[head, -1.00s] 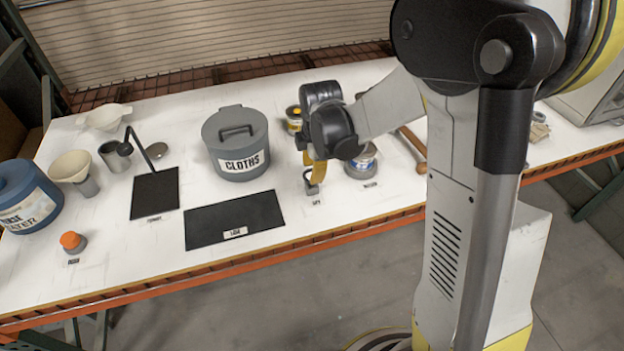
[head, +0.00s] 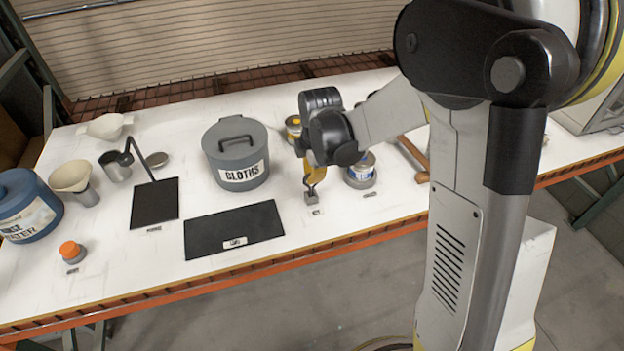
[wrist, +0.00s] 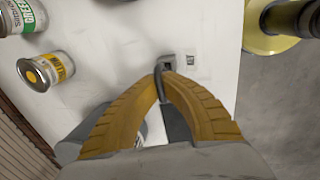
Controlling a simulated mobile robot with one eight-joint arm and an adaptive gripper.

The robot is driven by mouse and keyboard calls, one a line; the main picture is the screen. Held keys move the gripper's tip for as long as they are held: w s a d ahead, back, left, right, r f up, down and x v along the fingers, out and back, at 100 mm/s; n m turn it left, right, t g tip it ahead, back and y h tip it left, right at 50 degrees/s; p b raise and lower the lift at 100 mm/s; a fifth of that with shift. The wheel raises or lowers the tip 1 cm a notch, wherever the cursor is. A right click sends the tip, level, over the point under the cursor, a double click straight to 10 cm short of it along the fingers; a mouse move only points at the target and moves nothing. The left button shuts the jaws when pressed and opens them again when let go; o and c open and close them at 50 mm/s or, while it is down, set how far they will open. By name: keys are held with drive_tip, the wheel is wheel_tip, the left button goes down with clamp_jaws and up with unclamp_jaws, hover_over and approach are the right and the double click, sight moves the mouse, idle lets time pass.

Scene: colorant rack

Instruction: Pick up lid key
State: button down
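The lid key (wrist: 159,84) is a small dark grey bent piece. In the wrist view it shows between my fingertips, at a small grey block (wrist: 168,65) on the white table. That block (head: 311,197) also shows in the head view, near the table's front edge, just behind a small label. My gripper (head: 312,184) points down over it. In the wrist view my yellow fingers (wrist: 161,80) come together around the key and look shut on it. The key's lower part is hard to make out against the block.
Paint tins (head: 360,172) stand close to the right and behind (head: 293,127). The CLOTHS bin (head: 236,155) and a black mat (head: 215,232) are on the left. A wooden-handled tool (head: 413,152) lies farther right. The table's front edge (head: 350,229) is near.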

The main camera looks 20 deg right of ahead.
wheel_tip(320, 180, up, 4)
drive_tip(key=shift+f+p, duration=0.2)
drive_tip(key=shift+p, duration=0.35)
drive_tip(key=s+d+r+p, duration=0.2)
drive_tip(key=s+d+r, duration=0.4)
drive_tip(key=d, duration=0.3)
drive_tip(key=shift+s+d+r, duration=0.15)
drive_tip(key=shift+s+d, duration=0.15)
drive_tip(key=shift+s, duration=0.05)
drive_tip(key=w+d+r+m+p, duration=0.1)
drive_tip(key=w+d+p, duration=0.3)
drive_tip(key=d+p, duration=0.2)
drive_tip(key=shift+d+t+h+p, duration=0.35)
drive_tip(key=shift+t+h, duration=0.05)
drive_tip(key=shift+s, duration=0.1)
